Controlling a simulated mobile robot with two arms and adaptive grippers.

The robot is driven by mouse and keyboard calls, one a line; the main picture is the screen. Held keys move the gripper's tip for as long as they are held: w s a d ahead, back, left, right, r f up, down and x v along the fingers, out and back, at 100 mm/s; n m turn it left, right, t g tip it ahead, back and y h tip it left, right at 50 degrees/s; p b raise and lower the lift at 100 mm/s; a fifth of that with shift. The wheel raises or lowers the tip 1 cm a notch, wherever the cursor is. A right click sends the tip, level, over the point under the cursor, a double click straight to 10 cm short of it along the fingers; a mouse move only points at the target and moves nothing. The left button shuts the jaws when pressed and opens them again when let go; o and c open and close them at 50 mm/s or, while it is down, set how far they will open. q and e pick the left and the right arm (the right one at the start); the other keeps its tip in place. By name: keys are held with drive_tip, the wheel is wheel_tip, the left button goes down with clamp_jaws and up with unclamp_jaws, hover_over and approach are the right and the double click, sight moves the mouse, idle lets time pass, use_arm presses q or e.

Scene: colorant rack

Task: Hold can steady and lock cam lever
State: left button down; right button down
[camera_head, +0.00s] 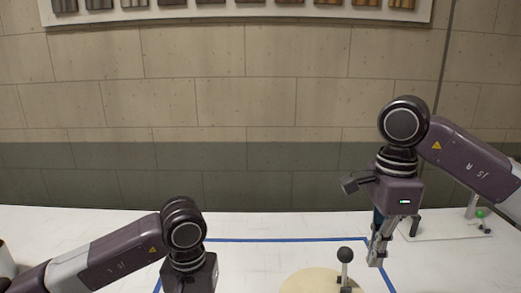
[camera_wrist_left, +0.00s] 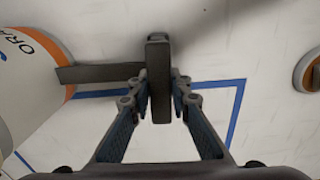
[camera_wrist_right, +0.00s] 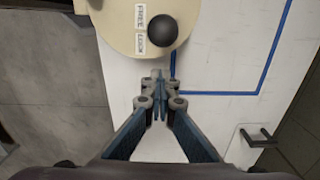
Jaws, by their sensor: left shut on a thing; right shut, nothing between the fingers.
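A white can with an orange band and dark lettering (camera_wrist_left: 30,75) stands at the left of the left wrist view, with a dark grey handle bar (camera_wrist_left: 100,73) at its side. My left gripper (camera_wrist_left: 160,95) is shut on the handle's upright grip. In the head view its fingers are out of frame. The cam lever's black ball knob (camera_head: 345,255) stands above a cream round plate (camera_head: 305,283). In the right wrist view the knob (camera_wrist_right: 162,30) is beside the LOCK label (camera_wrist_right: 140,43), with the FREE label (camera_wrist_right: 140,15) farther up. My right gripper (camera_head: 378,255) is shut and empty, apart from the knob.
Blue tape (camera_head: 275,240) marks an area on the white table. A white plate with a green knob (camera_head: 480,213) lies at the right. Another orange-rimmed round thing (camera_wrist_left: 310,70) is cut off at the left wrist view's right edge. A wall stands behind the table.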

drive_tip(key=shift+d, duration=0.15)
drive_tip(key=shift+d, duration=0.9)
drive_tip(key=c, duration=2.6)
unclamp_jaws()
drive_tip(key=shift+c, duration=0.2)
drive_tip(key=o, duration=0.4)
